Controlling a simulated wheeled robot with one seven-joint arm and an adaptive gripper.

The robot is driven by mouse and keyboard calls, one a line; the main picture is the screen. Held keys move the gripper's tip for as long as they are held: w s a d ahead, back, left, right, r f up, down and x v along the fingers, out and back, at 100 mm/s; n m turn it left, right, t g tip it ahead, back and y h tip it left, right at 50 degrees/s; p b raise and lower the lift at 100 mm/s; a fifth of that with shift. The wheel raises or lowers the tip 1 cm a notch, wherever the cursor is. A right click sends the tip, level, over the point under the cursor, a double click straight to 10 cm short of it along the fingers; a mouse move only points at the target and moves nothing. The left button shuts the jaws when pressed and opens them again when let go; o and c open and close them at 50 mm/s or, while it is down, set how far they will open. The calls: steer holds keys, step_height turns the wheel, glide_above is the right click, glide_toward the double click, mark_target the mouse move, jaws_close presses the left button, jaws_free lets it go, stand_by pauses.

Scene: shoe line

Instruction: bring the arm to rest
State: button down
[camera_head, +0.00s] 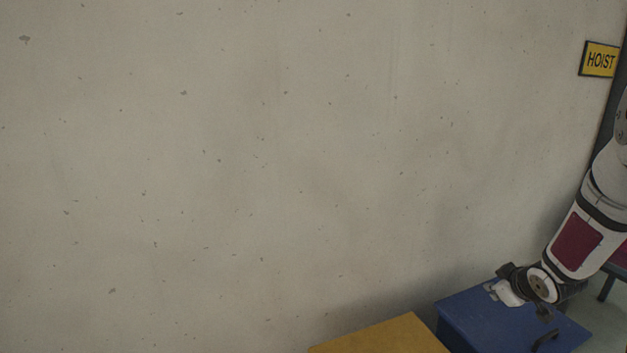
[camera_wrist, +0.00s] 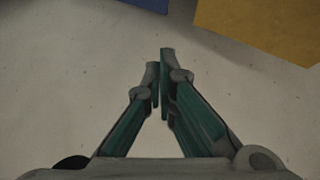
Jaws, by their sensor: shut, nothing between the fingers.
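My gripper (camera_wrist: 160,78) shows in the wrist view with its two teal-lined fingers drawn together and nothing between them. The fingers point towards a plain pale grey surface. In the head view my white and dark red arm comes in from the right edge and slants down to the left. Its wrist end is in front of the blue box (camera_head: 468,309). I cannot make out the fingers in the head view.
A yellow block (camera_head: 385,338) stands at the bottom, left of the blue box. It also shows at the wrist view's top right (camera_wrist: 265,25). A speckled grey wall (camera_head: 250,150) fills most of the head view. A yellow HOIST sign (camera_head: 600,60) hangs at upper right.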

steer(key=s+a+r+m+g, duration=0.1)
steer(key=s+a+r, duration=0.25)
steer(key=r, duration=0.25)
steer(key=s+a+r+m+h, duration=0.1)
steer(key=s+a+r, duration=0.2)
steer(key=a+r, duration=0.25)
steer(key=s+a+r+m+g, duration=0.1)
steer(key=s+a+r, duration=0.3)
steer(key=r, duration=0.3)
steer(key=s+a+r+m+y, duration=0.1)
steer(key=s+a+r, duration=0.1)
steer(key=s+a, duration=0.5)
steer(key=s+a+r+m+g+y, duration=0.1)
steer(key=s+a+y, duration=0.1)
steer(key=s+a, duration=0.6)
steer(key=s, duration=0.5)
steer(key=shift+a+r, duration=0.25)
steer(key=shift+r, duration=0.1)
